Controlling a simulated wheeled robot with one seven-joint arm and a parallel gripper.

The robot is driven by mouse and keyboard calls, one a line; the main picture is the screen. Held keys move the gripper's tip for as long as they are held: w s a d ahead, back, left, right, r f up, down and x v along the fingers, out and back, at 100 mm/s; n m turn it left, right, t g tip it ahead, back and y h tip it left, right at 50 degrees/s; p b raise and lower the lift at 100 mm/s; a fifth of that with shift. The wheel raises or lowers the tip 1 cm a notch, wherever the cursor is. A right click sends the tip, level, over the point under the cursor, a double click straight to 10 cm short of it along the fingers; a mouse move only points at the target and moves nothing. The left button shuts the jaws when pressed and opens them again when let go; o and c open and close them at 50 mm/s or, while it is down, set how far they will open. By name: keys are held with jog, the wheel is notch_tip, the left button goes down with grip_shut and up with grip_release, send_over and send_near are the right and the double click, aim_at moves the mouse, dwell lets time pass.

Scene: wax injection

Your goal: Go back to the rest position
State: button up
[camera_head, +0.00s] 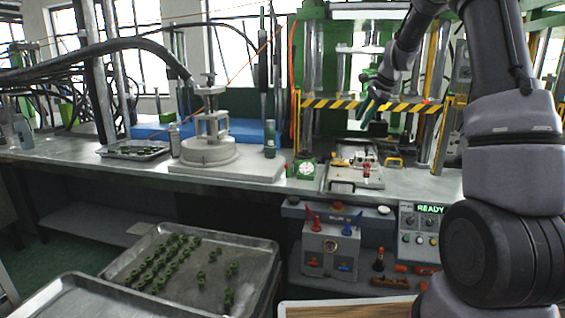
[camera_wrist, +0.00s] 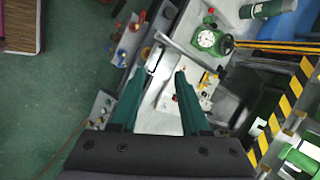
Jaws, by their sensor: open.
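My gripper (camera_head: 370,104) is raised at the right in the head view, in front of the press with the striped bar. In the wrist view its two green fingers (camera_wrist: 156,98) are apart with nothing between them. The wrist view looks down past the fingers on the bench and a metal mould plate (camera_wrist: 187,97). The same mould plate (camera_head: 354,175) lies on the bench below my gripper in the head view, apart from it.
A yellow-black striped bar (camera_head: 345,103) crosses the press close to my gripper. A tray of green parts (camera_head: 255,262) stands at the lower left. A control box reading READY (camera_head: 422,230) and a grey valve box (camera_head: 332,250) sit below the bench edge. A round clamp machine (camera_head: 208,150) stands left.

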jog(key=s+a+r+n+t, duration=0.1)
jog(key=s+a+r+n, duration=0.15)
jog(key=s+r, duration=0.55)
jog(key=s+a+r+n, duration=0.1)
jog(key=s+r+n, duration=0.25)
jog(key=s, duration=0.75)
jog(key=s+a+f+n+t+h, duration=0.1)
jog(key=s+n, duration=0.4)
jog(key=s, duration=1.4)
jog(key=shift+s+f+n+t+h, duration=0.15)
jog(key=shift+f+n+t+h, duration=0.15)
jog(key=shift+n+t, duration=0.15)
